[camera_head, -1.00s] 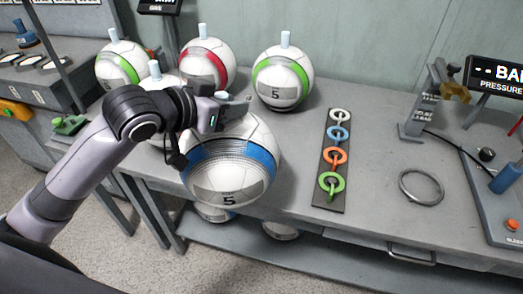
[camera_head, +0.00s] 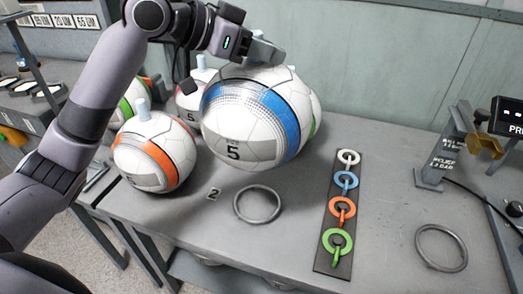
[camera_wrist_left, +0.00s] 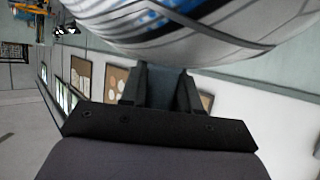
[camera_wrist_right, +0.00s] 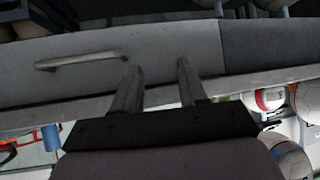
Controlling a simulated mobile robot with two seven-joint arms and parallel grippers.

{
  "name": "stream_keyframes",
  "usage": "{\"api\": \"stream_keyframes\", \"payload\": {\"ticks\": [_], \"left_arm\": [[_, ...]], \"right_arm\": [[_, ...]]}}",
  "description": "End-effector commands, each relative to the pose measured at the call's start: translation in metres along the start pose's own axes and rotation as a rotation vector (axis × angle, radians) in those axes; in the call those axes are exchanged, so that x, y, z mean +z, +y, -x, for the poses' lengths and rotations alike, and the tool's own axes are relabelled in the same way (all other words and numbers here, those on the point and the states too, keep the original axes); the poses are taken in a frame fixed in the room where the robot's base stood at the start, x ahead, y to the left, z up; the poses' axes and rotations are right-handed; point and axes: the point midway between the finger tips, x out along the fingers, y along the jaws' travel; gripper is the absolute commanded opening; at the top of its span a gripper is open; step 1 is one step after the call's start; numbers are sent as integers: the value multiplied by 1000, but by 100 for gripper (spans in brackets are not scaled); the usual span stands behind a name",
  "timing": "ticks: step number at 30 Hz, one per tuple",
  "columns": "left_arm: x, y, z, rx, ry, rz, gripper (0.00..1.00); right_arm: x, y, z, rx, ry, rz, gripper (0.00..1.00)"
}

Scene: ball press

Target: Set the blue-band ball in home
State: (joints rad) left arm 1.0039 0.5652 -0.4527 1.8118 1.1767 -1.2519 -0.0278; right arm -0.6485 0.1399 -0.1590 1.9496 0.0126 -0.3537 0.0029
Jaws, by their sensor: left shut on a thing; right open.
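The blue-band ball (camera_head: 240,120) is white with a wide blue band and a "5". My left gripper (camera_head: 265,52) is at its top, shut on it, and holds it above the table in the head view. In the left wrist view the ball (camera_wrist_left: 190,25) fills the top, just beyond the fingers (camera_wrist_left: 160,88). A grey metal ring (camera_head: 257,205) lies empty on the table below the ball, beside a small "2" label (camera_head: 214,195). My right gripper (camera_wrist_right: 155,80) is open and empty in the right wrist view, by a grey drawer front with a handle.
An orange-band ball (camera_head: 155,152) stands left of the empty ring. Red-band (camera_head: 192,98) and green-band (camera_head: 130,100) balls stand behind it; another green-band ball is mostly hidden behind the held ball. A board of coloured rings (camera_head: 339,215) and another metal ring (camera_head: 441,248) lie to the right.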

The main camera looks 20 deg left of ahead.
Motion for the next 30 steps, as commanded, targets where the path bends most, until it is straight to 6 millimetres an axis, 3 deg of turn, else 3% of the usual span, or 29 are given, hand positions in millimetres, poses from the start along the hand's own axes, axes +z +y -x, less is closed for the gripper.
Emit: {"api": "stream_keyframes", "payload": {"ticks": [3,12,23,30], "left_arm": [[31,0,-14,0,-1,4,0],[96,0,-45,-1,1,2,0],[126,0,-59,-2,3,1,0],[155,0,-73,-3,4,1,0]], "right_arm": [[3,0,-2,0,-1,0,43],[7,0,-5,-1,-1,0,43],[9,0,-6,-1,-1,0,43],[10,0,-7,-1,-2,0,43]]}}
